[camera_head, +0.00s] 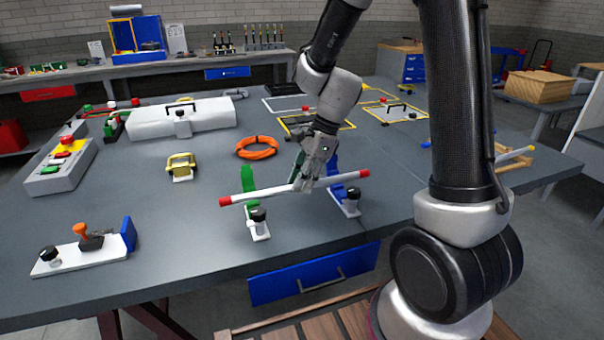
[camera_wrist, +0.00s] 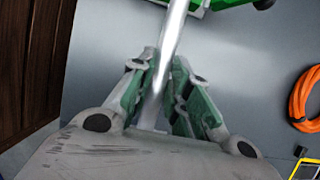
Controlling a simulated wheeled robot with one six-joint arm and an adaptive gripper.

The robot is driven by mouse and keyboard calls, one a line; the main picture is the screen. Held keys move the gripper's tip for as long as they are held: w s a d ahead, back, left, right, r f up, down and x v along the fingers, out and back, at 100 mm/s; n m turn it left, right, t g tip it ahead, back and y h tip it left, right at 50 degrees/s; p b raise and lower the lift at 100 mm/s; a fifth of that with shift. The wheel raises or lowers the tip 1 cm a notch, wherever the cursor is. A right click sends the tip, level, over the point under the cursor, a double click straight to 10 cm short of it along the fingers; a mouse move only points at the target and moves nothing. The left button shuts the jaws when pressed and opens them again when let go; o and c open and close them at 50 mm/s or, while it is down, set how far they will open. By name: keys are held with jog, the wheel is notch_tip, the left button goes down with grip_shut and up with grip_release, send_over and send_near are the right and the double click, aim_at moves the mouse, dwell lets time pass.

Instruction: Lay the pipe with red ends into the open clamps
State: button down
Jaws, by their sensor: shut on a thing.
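The white pipe with red ends (camera_head: 269,194) is held in my gripper (camera_head: 304,183), which is shut around its middle. The pipe spans from left to right above the front part of the table. In the wrist view the pipe (camera_wrist: 172,35) runs up between the fingers (camera_wrist: 160,95). A clamp with a green upright and black knob (camera_head: 257,222) stands below the pipe's left half. A clamp with a blue upright and black knob (camera_head: 350,202) stands near its right half. I cannot tell whether the pipe touches either clamp.
An orange cable coil (camera_head: 257,153) lies behind the pipe. A yellow-framed part (camera_head: 181,166) and a white plate with an orange-handled toggle (camera_head: 82,252) are to the left. A long grey box (camera_head: 180,121) stands at the back. The table between them is clear.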

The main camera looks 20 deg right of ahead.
jog(key=shift+f, duration=1.65)
jog(key=c, duration=1.3)
grip_release()
jog(key=v, duration=1.2)
